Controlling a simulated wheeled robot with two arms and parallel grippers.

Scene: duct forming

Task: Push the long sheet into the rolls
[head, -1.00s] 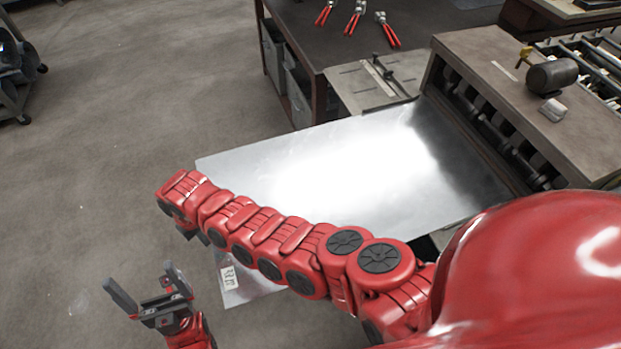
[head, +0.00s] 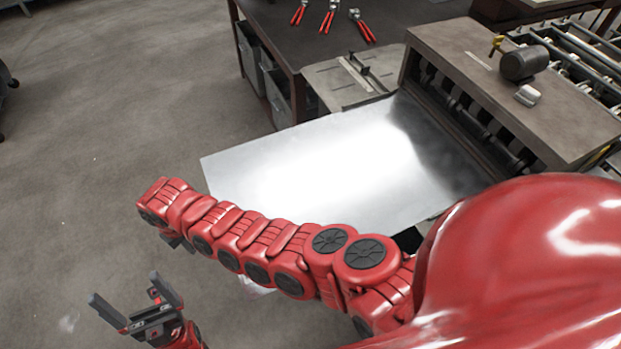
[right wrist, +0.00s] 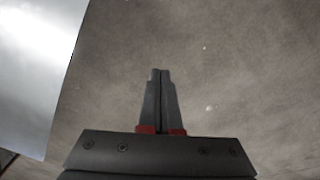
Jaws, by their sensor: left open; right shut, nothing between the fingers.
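The long sheet (head: 300,170) is a bright flat metal sheet in the head view. Its far right end lies against the rolls (head: 480,128) of the machine. Whether that edge is between them is hard to see. My right arm covers its near part. My left gripper (head: 127,299) is open and empty over the floor, left of the sheet. My right gripper, mostly hidden under its arm in the head view, shows in the right wrist view (right wrist: 160,72), shut and empty. The sheet's edge (right wrist: 35,75) is left of its fingers there, with a gap between.
The machine housing (head: 500,80) stands at the right, with a dark motor (head: 525,63) on top. A dark workbench (head: 330,40) with red-handled tools (head: 330,16) is behind the sheet. A grey plate with a fence (head: 350,80) adjoins the machine.

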